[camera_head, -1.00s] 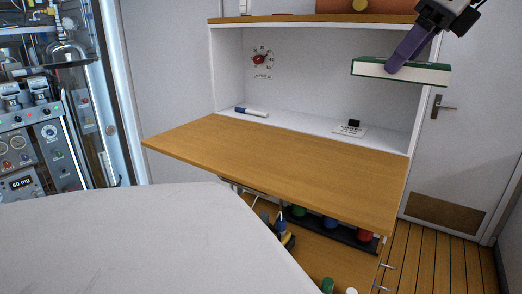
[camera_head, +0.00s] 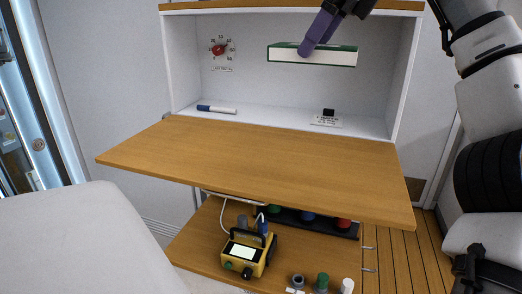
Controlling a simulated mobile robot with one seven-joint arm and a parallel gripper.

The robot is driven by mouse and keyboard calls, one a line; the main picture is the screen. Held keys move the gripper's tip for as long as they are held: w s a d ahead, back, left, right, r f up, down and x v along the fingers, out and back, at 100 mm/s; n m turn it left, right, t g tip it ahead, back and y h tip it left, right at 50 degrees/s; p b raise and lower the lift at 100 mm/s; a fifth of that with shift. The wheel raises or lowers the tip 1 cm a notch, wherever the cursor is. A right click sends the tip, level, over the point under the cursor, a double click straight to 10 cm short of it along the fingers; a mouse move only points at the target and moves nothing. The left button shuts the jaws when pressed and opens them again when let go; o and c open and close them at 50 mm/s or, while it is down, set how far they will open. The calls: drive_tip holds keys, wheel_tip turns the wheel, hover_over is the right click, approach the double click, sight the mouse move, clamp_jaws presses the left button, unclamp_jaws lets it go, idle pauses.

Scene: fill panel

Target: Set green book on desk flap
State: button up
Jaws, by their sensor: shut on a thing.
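The green book (camera_head: 290,55), with white page edges and a green cover, is held roughly flat in the air. My gripper (camera_head: 316,40) is shut on it, with purple fingers at the middle of the book. The wooden desk flap (camera_head: 250,165) is folded down and level, and its top is bare. In the picture the book appears above the flap's back part, in front of the white cabinet's back wall, with a clear gap below it. The far finger is hidden behind the book.
A blue-and-white marker (camera_head: 216,109) and a small white card with a black block (camera_head: 327,118) lie on the white cabinet floor behind the flap. A red dial (camera_head: 219,49) is on the back wall. A yellow device (camera_head: 246,252) stands on the lower shelf.

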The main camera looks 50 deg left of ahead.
wheel_tip(320, 180, down, 15)
drive_tip(key=b, duration=0.3)
drive_tip(key=shift+d+r, duration=0.1)
drive_tip(key=shift+f, duration=2.3)
drive_tip(key=o, duration=1.5)
drive_tip(key=shift+f, duration=0.15)
drive_tip(key=shift+r, duration=0.2)
drive_tip(key=v, duration=1.2)
